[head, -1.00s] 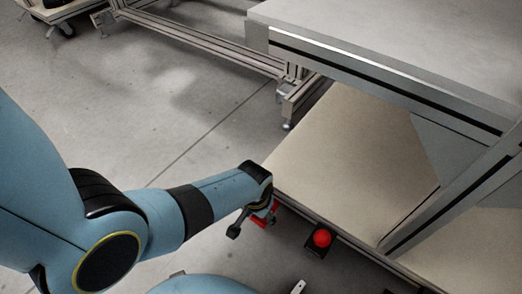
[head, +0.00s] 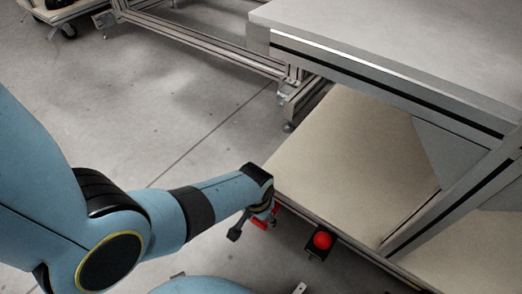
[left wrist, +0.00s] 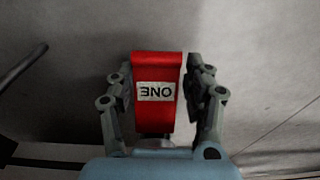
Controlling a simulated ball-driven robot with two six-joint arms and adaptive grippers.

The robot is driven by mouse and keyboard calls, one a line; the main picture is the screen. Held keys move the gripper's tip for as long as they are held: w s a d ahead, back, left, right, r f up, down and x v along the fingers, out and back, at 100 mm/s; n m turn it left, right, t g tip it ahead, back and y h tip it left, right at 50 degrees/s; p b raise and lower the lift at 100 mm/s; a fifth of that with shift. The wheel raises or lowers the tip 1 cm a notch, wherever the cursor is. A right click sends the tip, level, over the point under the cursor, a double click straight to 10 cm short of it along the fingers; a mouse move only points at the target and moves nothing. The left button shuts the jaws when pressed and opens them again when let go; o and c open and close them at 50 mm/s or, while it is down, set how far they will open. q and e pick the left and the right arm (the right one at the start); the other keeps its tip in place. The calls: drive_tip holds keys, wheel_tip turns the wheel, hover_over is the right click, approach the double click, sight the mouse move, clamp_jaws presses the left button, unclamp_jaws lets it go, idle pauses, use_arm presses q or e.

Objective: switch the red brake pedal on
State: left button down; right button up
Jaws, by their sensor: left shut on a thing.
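The red brake pedal (left wrist: 156,118) fills the middle of the left wrist view, with a white label whose letters are upside down. Its red also shows in the head view (head: 272,211), at the front left corner of the low beige shelf, mostly hidden by my gripper. My left gripper (head: 262,216) reaches down to it and is shut on it, one finger on each side in the left wrist view (left wrist: 156,80). A thin gap seems to show by the right finger there. My right gripper is not in view.
A red dome button on a black base (head: 322,240) sits right of the pedal, along the shelf's front edge. The low beige shelf (head: 345,150) is bare under the grey tabletop (head: 400,50). Metal frame legs stand around it. Open concrete floor lies left.

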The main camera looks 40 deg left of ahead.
use_arm(q)
drive_tip(key=shift+s+d+f, duration=0.2)
drive_tip(key=shift+s+d, duration=0.25)
drive_tip(key=shift+s, duration=0.05)
drive_tip(key=c, duration=0.6)
unclamp_jaws()
drive_tip(key=shift+o, duration=1)
drive_tip(key=shift+w, duration=0.1)
drive_tip(key=shift+w+a+r, duration=0.1)
drive_tip(key=shift+w+a, duration=0.05)
drive_tip(key=shift+r, duration=0.1)
wheel_tip(320, 180, up, 12)
drive_tip(key=s, duration=0.1)
drive_tip(key=shift+s, duration=0.25)
